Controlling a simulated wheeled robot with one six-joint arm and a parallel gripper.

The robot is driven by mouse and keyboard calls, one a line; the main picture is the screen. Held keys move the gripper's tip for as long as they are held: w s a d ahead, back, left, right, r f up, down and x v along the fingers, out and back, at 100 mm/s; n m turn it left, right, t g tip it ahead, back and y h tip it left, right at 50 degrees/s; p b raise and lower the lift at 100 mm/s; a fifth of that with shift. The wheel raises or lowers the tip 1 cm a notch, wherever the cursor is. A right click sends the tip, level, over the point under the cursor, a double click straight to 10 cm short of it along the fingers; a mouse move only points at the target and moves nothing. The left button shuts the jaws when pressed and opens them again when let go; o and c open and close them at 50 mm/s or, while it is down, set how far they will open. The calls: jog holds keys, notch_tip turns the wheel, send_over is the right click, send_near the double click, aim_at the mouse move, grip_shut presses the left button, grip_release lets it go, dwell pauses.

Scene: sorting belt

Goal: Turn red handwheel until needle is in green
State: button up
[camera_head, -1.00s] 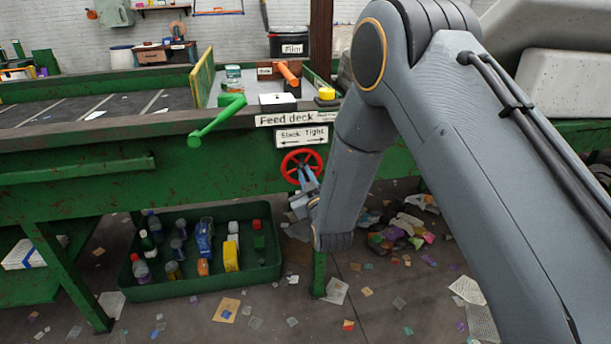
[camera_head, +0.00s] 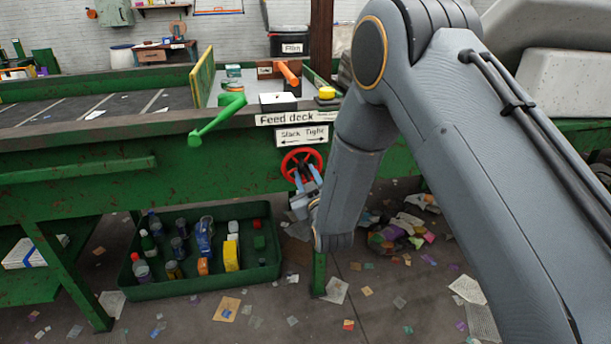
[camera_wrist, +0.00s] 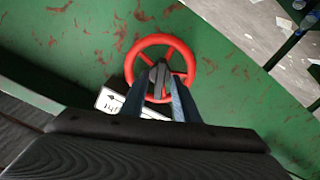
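The red handwheel (camera_head: 303,152) is on the green front of the belt frame, below a white "Slack Tight" sign (camera_head: 301,136) with a double-headed arrow. In the wrist view the wheel (camera_wrist: 197,77) shows as a red ring with a grey hub (camera_wrist: 159,74). My gripper (camera_head: 307,171) is at the lower part of the wheel. In the wrist view its two blue fingers (camera_wrist: 161,80) are apart, reaching over the near rim on either side of the hub. I cannot tell whether they touch it. No needle or green zone can be made out.
A green crank handle (camera_head: 216,119) sticks out left of the "Feed deck" label (camera_head: 297,118). A green tray (camera_head: 205,283) of bottles and boxes stands on the floor below. Litter (camera_head: 400,232) lies to the right.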

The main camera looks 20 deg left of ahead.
jog(key=v, duration=0.7)
jog(key=shift+s, duration=0.25)
jog(key=shift+d, duration=0.1)
jog(key=s+d+r+m+g+h+p, duration=0.2)
jog(key=d+m+g+h+p, duration=0.15)
jog(key=d, duration=0.85)
jog(key=s+d+r+m+g+h+p, duration=0.2)
jog(key=d+r+m+g+h+p, duration=0.15)
jog(key=d, duration=0.85)
jog(key=s+d+r+m+g+h+p, duration=0.1)
jog(key=s+d+r+g, duration=0.1)
jog(key=s+d, duration=0.3)
jog(key=s+d+r+m+g+p, duration=0.1)
jog(key=s+d+r+g, duration=0.1)
jog(key=s+d, duration=0.4)
jog(key=s+d+r+m+g+h+p, duration=0.1)
jog(key=s+d+g, duration=0.3)
jog(key=s, duration=1)
jog(key=shift+d+r+m+h, duration=0.3)
jog(key=shift+d+r+m, duration=0.3)
jog(key=shift+d+r, duration=0.15)
